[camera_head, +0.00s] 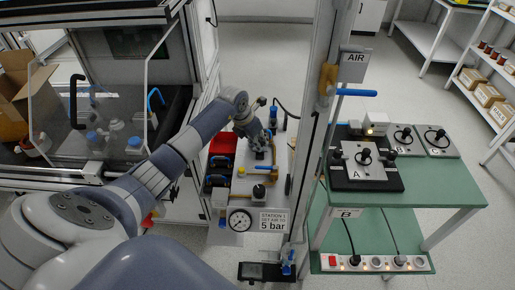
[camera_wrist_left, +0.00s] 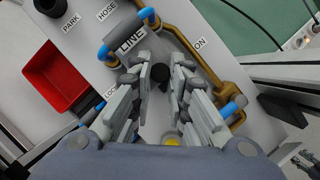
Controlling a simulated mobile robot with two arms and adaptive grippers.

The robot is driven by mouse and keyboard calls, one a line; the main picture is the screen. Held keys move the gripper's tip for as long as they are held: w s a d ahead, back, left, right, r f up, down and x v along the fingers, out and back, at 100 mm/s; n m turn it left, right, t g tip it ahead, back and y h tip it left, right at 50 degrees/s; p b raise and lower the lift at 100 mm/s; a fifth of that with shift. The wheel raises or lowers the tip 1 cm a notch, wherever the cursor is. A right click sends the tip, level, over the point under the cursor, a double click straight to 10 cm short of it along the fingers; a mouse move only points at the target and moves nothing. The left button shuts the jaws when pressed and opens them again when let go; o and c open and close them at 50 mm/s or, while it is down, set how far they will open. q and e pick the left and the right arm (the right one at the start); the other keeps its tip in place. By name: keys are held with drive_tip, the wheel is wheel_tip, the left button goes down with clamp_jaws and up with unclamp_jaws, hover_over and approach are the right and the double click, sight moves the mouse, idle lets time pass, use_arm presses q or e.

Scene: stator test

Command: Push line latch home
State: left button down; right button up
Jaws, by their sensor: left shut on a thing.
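The panel with the LINE label (camera_wrist_left: 131,42) fills much of the left wrist view. My left gripper (camera_wrist_left: 161,76) reaches over this panel, its two fingers on either side of a dark round knob (camera_wrist_left: 160,73) just below the label. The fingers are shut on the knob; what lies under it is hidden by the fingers. I cannot tell how far the latch is pushed in. In the head view my left gripper (camera_head: 262,150) is over the white station panel (camera_head: 241,188), and its fingertips are too small to read there.
A grey, blue-ended fitting (camera_wrist_left: 118,33) and brass pipes (camera_wrist_left: 182,22) stand close around the gripper. A red bin (camera_wrist_left: 53,77) is to the left. In the head view, a pressure gauge (camera_head: 240,220) is below and a green bench (camera_head: 430,183) is right.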

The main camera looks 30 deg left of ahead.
use_arm(q)
drive_tip(key=shift+w+a+f, duration=0.1)
drive_tip(key=shift+w, duration=0.1)
use_arm(e)
drive_tip(key=shift+f, duration=0.35)
use_arm(q)
drive_tip(key=c, duration=1.5)
unclamp_jaws()
use_arm(e)
drive_tip(key=shift+s, duration=0.15)
use_arm(q)
drive_tip(key=v, duration=1.2)
